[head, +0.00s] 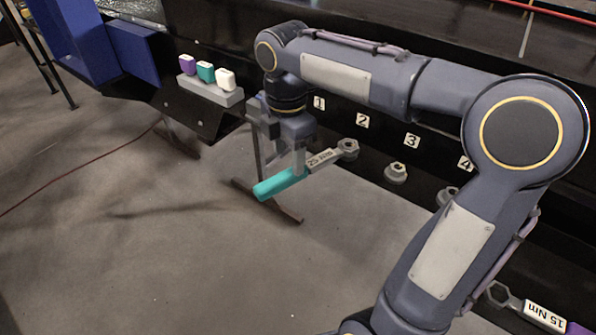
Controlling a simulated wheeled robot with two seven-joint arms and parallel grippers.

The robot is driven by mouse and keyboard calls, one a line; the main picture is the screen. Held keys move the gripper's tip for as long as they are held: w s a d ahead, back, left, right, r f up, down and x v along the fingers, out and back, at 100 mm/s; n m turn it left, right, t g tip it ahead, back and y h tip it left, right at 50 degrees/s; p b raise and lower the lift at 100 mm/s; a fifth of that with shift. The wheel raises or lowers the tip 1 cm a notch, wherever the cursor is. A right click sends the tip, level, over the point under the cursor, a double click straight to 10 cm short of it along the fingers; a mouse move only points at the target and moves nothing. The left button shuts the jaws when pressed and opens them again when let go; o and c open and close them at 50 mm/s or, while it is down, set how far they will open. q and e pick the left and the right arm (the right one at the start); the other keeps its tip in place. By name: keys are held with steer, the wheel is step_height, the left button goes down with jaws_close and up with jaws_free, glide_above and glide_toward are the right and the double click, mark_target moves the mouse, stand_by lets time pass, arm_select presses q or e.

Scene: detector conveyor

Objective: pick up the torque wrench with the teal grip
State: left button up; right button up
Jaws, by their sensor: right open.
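The torque wrench with the teal grip (281,184) has a "25 Nm" label on its shaft and a grey hex head at its right end. Its head is at the black panel below the number 2 label, and its teal grip sticks out to the lower left. My right gripper (292,168) is open and points down at the wrench, where the teal grip meets the shaft. One finger shows in front of the wrench. I cannot tell whether it touches, and the other finger is not clear. My left gripper is not in view.
A second wrench (535,315) with a "15 Nm" label and a purple grip is at the lower right. Hex bolts (396,173) sit below labels 3 and 4. A grey holder (222,97) with purple, teal and white blocks is at the upper left. Open floor lies in front.

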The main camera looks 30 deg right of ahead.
mark_target(310, 166)
steer(key=f, duration=0.3)
steer(key=d+f, duration=0.1)
steer(key=f, duration=0.1)
steer(key=shift+s+p, duration=0.15)
steer(key=shift+p, duration=0.15)
jaws_close()
